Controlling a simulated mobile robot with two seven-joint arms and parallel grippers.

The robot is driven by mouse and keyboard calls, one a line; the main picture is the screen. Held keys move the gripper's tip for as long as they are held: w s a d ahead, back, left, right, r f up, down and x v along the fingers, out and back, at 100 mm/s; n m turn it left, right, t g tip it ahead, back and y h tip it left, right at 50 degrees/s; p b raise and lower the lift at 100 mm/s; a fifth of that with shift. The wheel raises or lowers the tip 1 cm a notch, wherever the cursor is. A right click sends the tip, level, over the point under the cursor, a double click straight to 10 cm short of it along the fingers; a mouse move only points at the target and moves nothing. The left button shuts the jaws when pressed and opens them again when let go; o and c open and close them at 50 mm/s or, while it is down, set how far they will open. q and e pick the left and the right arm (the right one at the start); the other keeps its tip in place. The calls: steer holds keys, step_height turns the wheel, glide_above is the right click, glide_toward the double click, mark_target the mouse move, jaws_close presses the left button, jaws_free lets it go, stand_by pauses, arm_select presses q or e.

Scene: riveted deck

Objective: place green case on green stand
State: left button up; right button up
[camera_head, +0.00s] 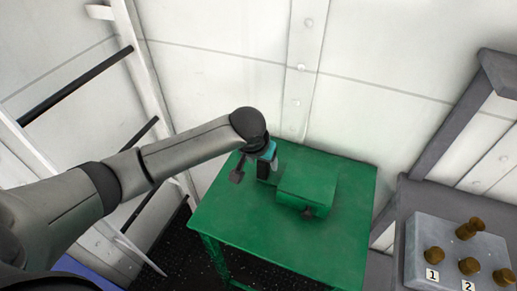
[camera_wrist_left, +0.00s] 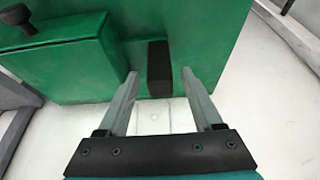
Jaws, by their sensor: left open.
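The green case (camera_head: 308,183) is a box resting on the top of the green stand (camera_head: 335,245), right of its middle toward the back. A small dark latch-like part (camera_head: 307,213) shows on its front. My left gripper (camera_head: 267,172) is beside the case's left side, low over the stand top. In the left wrist view the case (camera_wrist_left: 70,70) is at left, and the open fingers (camera_wrist_left: 163,85) point toward a black block (camera_wrist_left: 158,68) by the case's side. I cannot tell whether the fingers touch it. My right gripper is not in view.
White riveted walls (camera_head: 220,75) rise close behind the stand. A grey panel (camera_head: 440,235) with several brown knobs stands at right. A dark rail (camera_head: 75,85) is on the left. The stand's front part is clear.

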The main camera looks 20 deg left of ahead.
arm_select(q)
steer(key=p+v, duration=0.1)
steer(key=v, duration=0.7)
steer(key=shift+r+p, duration=0.25)
steer(key=shift+p, duration=0.05)
steer(key=shift+s, duration=0.1)
